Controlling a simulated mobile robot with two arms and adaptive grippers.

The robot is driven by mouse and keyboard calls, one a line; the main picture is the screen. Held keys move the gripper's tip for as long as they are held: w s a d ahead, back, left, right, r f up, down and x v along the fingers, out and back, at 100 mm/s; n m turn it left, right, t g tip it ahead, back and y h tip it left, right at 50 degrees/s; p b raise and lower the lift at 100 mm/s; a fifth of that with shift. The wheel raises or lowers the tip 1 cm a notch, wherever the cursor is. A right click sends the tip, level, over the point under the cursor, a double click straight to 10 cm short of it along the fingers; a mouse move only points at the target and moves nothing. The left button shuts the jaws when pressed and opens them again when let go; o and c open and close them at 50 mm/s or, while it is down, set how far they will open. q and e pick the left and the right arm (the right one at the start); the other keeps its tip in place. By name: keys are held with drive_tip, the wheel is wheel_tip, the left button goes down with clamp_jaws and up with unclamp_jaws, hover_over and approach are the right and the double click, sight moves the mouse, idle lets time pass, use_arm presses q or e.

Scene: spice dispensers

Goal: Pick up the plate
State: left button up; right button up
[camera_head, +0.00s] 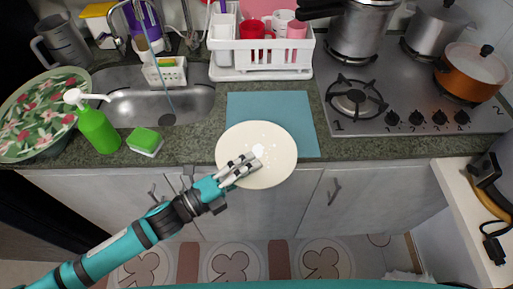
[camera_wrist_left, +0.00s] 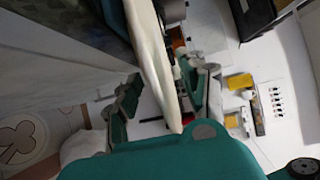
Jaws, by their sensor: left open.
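The cream round plate (camera_head: 275,148) is at the middle of the counter front in the head view. It overlaps the blue mat and shows past the counter's front edge. My left gripper (camera_head: 246,166) is at the plate's lower left part, in front of it. In the left wrist view the plate (camera_wrist_left: 152,60) shows edge-on, its rim between the two spread fingers of my left gripper (camera_wrist_left: 165,96). The jaws are open; I cannot tell whether a finger touches the plate. My right gripper is not in view.
The blue mat (camera_head: 300,115) lies on the counter. A white dish rack (camera_head: 262,73) with cups stands behind it. A green soap bottle (camera_head: 97,128), a green sponge (camera_head: 145,139) and the sink are at left. The stove (camera_head: 415,95) with pots is at right.

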use_arm(q)
drive_tip(key=shift+w+d, duration=0.15)
drive_tip(key=shift+d, duration=0.05)
clamp_jaws()
idle(0.4)
